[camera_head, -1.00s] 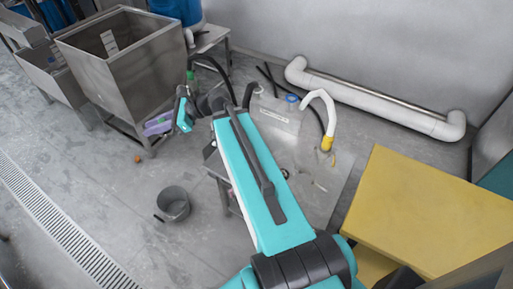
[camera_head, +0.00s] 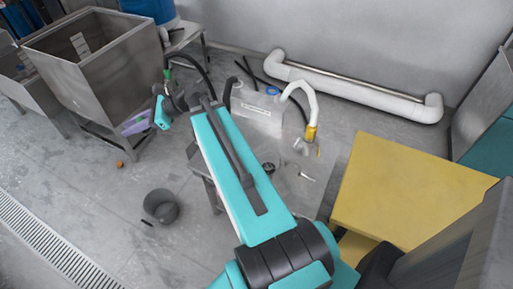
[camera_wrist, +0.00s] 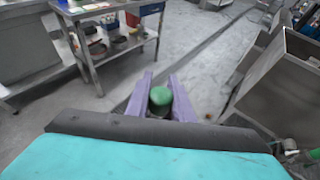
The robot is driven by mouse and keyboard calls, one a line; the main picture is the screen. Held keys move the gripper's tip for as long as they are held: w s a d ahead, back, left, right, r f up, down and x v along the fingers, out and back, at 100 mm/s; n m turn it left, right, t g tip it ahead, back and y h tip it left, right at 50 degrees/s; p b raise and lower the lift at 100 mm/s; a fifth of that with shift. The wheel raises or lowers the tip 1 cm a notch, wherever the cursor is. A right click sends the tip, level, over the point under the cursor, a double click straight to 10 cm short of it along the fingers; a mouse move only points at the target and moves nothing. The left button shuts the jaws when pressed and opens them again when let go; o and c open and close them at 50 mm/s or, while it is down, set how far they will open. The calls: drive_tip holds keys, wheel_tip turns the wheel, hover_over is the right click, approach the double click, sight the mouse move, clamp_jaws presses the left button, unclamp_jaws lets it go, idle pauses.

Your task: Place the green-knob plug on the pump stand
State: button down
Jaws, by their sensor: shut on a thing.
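My gripper (camera_wrist: 160,100) has purple fingers, shut on the green-knob plug (camera_wrist: 160,96); only its rounded green knob shows clearly between them in the wrist view. In the head view my purple gripper (camera_head: 137,123) is beside the steel sink, and the plug cannot be made out. A low steel table (camera_head: 315,172), which may be the pump stand, is partly hidden behind my arm. A translucent tank (camera_head: 258,110) with a blue cap stands at its back, with a white hose (camera_head: 308,95) ending in a yellow fitting. My gripper is apart from this table.
A steel sink (camera_head: 100,60) stands at the left. A grey bucket (camera_head: 160,206) is on the floor below my arm. A yellow block (camera_head: 410,190) and a grey panel (camera_head: 465,250) are at the right. A steel shelf table (camera_wrist: 95,55) shows in the wrist view.

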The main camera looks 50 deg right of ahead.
drive_tip(key=d+f+m+t+h+b, duration=0.2)
drive_tip(key=d+f+b, duration=0.15)
drive_tip(key=d, duration=0.75)
drive_tip(key=d+f+m+t+h+b, duration=0.1)
drive_tip(key=d+f+m+h+b, duration=0.2)
drive_tip(key=d, duration=0.9)
drive_tip(key=m+t+h+b, duration=0.2)
drive_tip(key=m+h+b, duration=0.15)
drive_tip(key=b, duration=0.25)
hover_over(247, 136)
wheel_tip(247, 136, down, 7)
drive_tip(key=shift+s, duration=0.1)
wheel_tip(247, 136, down, 14)
drive_tip(key=shift+a, duration=0.1)
drive_tip(key=shift+f, duration=1.9)
drive_tip(key=shift+f, duration=0.2)
